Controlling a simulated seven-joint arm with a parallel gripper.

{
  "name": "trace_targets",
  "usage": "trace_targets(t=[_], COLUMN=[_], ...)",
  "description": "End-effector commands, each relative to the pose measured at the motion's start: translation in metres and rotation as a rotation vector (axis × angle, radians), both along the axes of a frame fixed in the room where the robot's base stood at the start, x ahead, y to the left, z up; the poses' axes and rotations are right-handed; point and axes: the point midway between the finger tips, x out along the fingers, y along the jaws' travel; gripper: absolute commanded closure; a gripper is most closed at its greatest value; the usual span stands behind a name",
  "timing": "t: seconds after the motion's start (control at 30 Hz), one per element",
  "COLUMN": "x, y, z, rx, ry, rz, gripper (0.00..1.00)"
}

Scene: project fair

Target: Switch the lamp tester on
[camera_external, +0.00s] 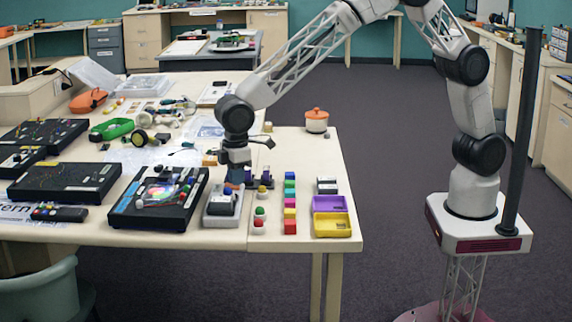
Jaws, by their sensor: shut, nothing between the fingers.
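A small light-grey box with a black top part (220,218) stands near the front edge of the table; it looks like the lamp tester, but I cannot tell for certain. A small blue and a red spot show at its top. My gripper (236,179) points down just above the back right part of this box. Its fingers are shut and empty. Whether they touch the box cannot be told, and the gripper hides part of it. The box's switch and its state are too small to make out.
To the left lies a black panel with a colourful middle (148,204). To the right are red, white and green knobs (259,220), a row of coloured blocks (290,213), and a purple tray (330,204) and yellow tray (332,226). An orange-lidded pot (316,121) stands behind.

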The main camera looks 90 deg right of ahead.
Motion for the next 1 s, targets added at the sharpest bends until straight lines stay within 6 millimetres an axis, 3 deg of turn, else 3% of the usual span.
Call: trace_targets(t=[1.0], x=[0.0], y=[0.0], z=[0.058], rx=[0.0], ry=[-0.001], rz=[0.0], gripper=[1.0])
